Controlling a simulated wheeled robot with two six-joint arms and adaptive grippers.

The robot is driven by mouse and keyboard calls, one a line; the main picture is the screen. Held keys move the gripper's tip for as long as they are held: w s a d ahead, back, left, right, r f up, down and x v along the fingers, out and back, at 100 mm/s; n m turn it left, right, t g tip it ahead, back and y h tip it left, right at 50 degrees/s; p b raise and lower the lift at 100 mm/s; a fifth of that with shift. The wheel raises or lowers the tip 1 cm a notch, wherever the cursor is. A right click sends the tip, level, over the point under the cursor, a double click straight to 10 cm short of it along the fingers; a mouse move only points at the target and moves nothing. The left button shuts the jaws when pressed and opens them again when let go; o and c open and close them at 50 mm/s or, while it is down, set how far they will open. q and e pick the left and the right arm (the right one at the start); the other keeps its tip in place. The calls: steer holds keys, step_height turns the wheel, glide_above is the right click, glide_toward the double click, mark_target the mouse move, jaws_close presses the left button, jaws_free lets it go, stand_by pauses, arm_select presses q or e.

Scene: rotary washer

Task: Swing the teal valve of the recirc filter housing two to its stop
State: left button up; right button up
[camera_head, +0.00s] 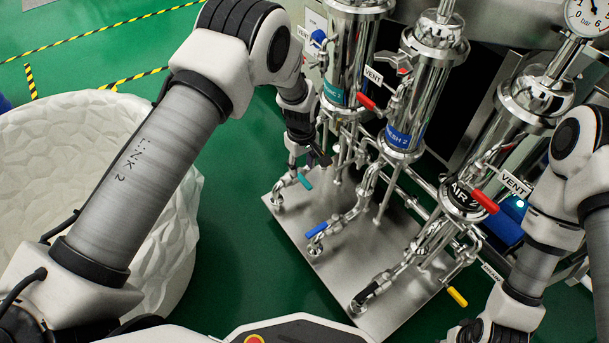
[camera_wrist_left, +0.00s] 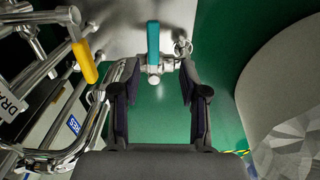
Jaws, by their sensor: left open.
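The teal valve handle (camera_head: 305,181) is on the leftmost pipe run, below the filter housing with the teal label (camera_head: 333,93). My left gripper (camera_head: 307,160) points down just above this handle in the head view. In the left wrist view, the open left gripper (camera_wrist_left: 160,70) has a finger on each side. The teal handle (camera_wrist_left: 153,42) stands upright in that picture, just beyond the fingertips and roughly between them. I see no finger touching it. My right arm shows at the lower right of the head view, but its fingers are not visible.
A blue handle (camera_head: 317,229), a yellow handle (camera_head: 457,296) and red vent handles (camera_head: 367,102) sit on nearby pipes. A yellow handle (camera_wrist_left: 85,62) and bent pipes crowd the left of the wrist view. A large white tub (camera_head: 180,235) stands left of the steel base plate (camera_head: 345,275).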

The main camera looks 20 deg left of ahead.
mark_target(305, 181)
arm_select(q)
steer(key=shift+w+d+r, duration=0.2)
steer(key=shift+w+d, duration=0.1)
steer(key=shift+w, duration=0.15)
step_height(305, 181, down, 7)
steer(key=b, duration=0.3)
steer(key=shift+f+b, duration=0.2)
steer(key=shift+b, duration=0.1)
jaws_close()
